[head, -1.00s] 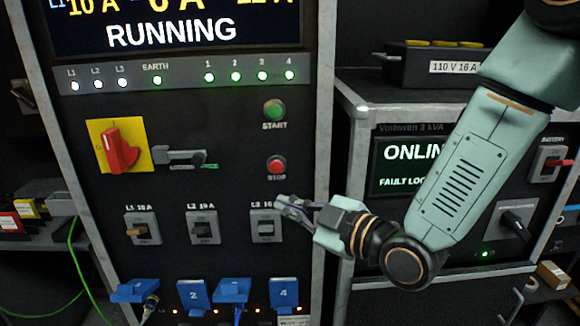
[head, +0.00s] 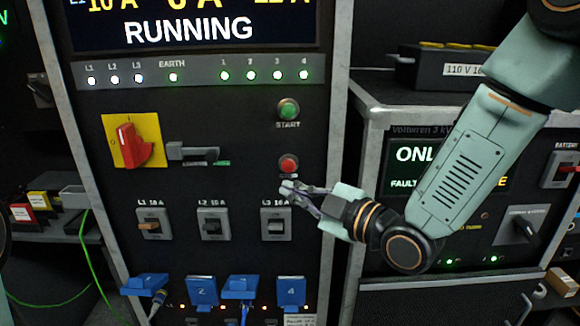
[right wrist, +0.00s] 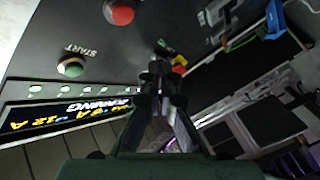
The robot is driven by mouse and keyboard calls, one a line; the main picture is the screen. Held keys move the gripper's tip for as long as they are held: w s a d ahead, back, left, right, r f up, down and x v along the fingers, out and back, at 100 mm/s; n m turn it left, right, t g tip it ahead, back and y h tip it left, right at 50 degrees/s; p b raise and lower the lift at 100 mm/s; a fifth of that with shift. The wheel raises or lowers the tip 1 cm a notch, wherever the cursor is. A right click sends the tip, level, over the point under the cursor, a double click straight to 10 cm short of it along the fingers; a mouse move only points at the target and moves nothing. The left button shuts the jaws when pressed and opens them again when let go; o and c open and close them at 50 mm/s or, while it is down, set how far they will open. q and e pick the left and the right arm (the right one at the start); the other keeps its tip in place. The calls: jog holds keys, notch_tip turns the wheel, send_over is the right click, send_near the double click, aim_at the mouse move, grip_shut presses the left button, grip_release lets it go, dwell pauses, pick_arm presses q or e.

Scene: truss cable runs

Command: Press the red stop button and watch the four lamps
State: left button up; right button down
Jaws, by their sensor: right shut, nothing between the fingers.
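The red stop button (head: 289,164) sits on the dark panel below the green start button (head: 288,110). It also shows at the top of the right wrist view (right wrist: 120,12). Four lamps, lamp 1 (head: 224,76), lamp 2 (head: 250,76), lamp 3 (head: 277,75) and lamp 4 (head: 304,75), glow green in a row. My right gripper (head: 288,187) is shut and empty, its tips just below the stop button and covering part of its label. In the right wrist view its fingertips (right wrist: 162,72) are apart from the button. My left gripper is not in view.
The display (head: 190,28) reads RUNNING. A red rotary switch (head: 130,146) on a yellow plate and a grey handle (head: 190,153) are left of the stop button. Breaker switches (head: 276,224) sit just below my gripper, with blue plugs (head: 291,291) lower down. A cabinet stands right.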

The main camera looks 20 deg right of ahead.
aim_at(289, 166)
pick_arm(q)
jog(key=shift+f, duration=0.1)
pick_arm(e)
jog(key=w, duration=0.2)
jog(key=w+d, duration=0.1)
jog(key=w, duration=0.3)
jog(key=shift+d, duration=0.35)
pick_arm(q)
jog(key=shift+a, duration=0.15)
pick_arm(e)
jog(key=shift+a, duration=0.2)
jog(key=shift+d, duration=0.2)
jog(key=shift+a, duration=0.15)
dwell(0.3)
jog(key=shift+w, duration=0.1)
jog(key=shift+w+d, duration=0.2)
jog(key=shift+w, duration=0.05)
